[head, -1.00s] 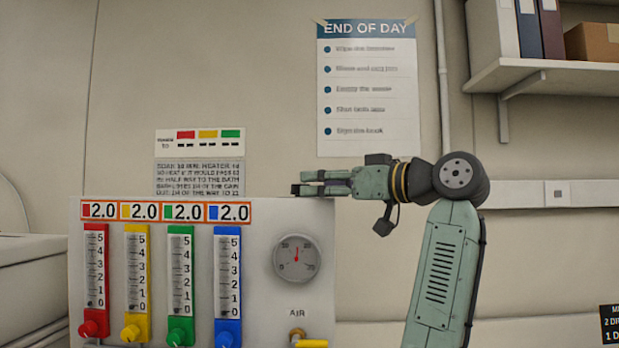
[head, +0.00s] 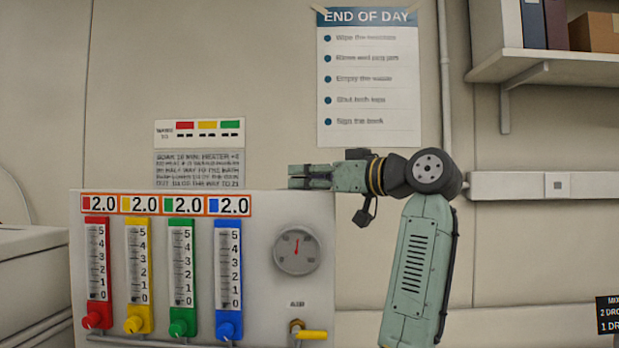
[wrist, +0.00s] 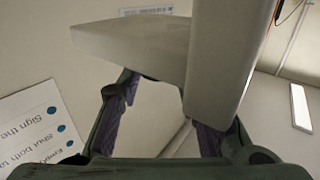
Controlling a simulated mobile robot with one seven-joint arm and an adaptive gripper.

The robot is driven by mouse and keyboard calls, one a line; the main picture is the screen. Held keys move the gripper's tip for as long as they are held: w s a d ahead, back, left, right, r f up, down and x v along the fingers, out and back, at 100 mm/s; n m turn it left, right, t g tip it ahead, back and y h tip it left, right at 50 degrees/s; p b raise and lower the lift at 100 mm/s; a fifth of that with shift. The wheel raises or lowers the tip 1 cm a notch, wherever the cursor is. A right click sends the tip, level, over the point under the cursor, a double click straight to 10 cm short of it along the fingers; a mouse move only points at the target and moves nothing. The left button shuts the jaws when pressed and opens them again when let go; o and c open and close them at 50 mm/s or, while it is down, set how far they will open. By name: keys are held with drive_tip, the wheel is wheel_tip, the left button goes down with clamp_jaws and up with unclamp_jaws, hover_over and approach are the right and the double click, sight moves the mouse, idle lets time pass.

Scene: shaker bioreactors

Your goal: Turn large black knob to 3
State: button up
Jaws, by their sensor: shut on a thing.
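My gripper (head: 292,176) is at the top right edge of a grey-white panel (head: 262,215) in the head view, pointing left. In the wrist view its two dark fingers (wrist: 165,105) are spread apart. Their tips pass behind a pale slab (wrist: 225,60), which looks like the panel's housing. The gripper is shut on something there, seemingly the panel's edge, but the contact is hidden. No large black knob shows in either view. The panel bears a round gauge (head: 297,250) with a red needle pointing about straight up.
Red (head: 97,314), yellow (head: 138,318), green (head: 182,322) and blue (head: 229,324) knobs sit under scales labelled 2.0. A yellow AIR handle (head: 311,334) is at the panel's lower right. A poster (head: 368,80) and shelf (head: 560,60) are behind.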

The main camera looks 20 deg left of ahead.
drive_tip(key=c, duration=0.5)
drive_tip(key=shift+s+m+t+b, duration=0.1)
drive_tip(key=shift+m+t+b, duration=0.2)
drive_tip(key=shift+t+b, duration=0.15)
drive_tip(key=m+t+h+b, duration=0.1)
drive_tip(key=t, duration=0.1)
drive_tip(key=shift+s+f+m+t+h+b, duration=0.1)
drive_tip(key=shift+s+m+t+h+b, duration=0.1)
drive_tip(key=shift+m+t+h+b, duration=0.2)
drive_tip(key=m+t+h, duration=0.1)
drive_tip(key=m+t+h+b, duration=0.1)
drive_tip(key=m+t+h, duration=0.1)
drive_tip(key=t+h, duration=0.1)
drive_tip(key=shift+s+a+m, duration=0.25)
drive_tip(key=shift+a+m, duration=0.05)
drive_tip(key=shift+a, duration=0.05)
drive_tip(key=shift+s+a+m+t+h+b, duration=0.1)
drive_tip(key=shift+a+m+t+h+b, duration=0.1)
drive_tip(key=shift+m+t+h, duration=0.9)
drive_tip(key=shift+s+a+m+t+h+b, duration=0.15)
drive_tip(key=shift+m+t+h, duration=0.4)
drive_tip(key=shift+m+h, duration=1)
drive_tip(key=shift+w+n+h, duration=0.1)
drive_tip(key=shift+n+h, duration=0.15)
drive_tip(key=shift+h, duration=0.3)
